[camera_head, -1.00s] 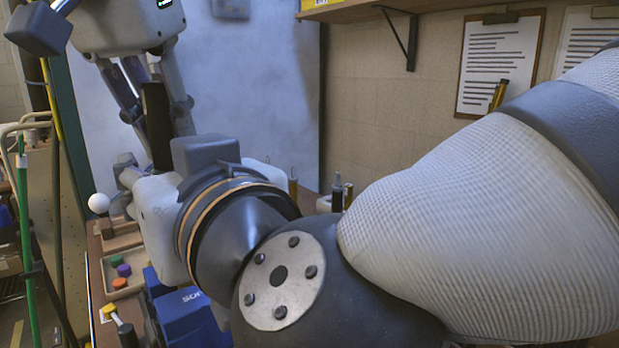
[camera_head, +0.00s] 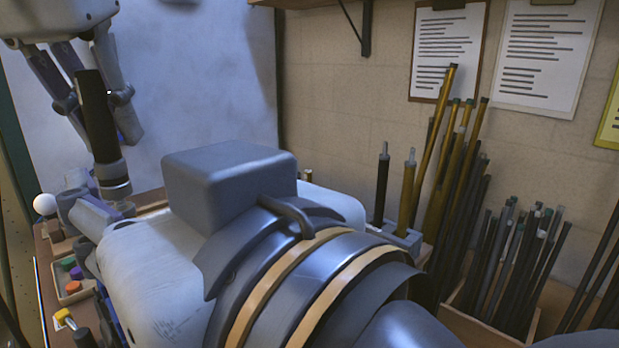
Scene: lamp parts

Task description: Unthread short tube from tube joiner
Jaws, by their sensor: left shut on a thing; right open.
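A short black tube (camera_head: 96,105) hangs nearly upright at the upper left. My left gripper (camera_head: 94,98) is shut on it from above, with one finger on each side. A grey metal collar, apparently the tube joiner (camera_head: 114,180), is at the tube's lower end. My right gripper (camera_head: 95,210) is open just below and left of the collar. Its fingers are partly hidden behind my own wrist, and I cannot tell whether they touch the collar.
A white ball (camera_head: 45,204) stands on the bench at the left. A tray (camera_head: 72,294) holds coloured caps. A holder (camera_head: 401,238) bears two upright tubes. A wooden bin (camera_head: 487,317) of many dark tubes stands at the right. My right arm hides most of the bench.

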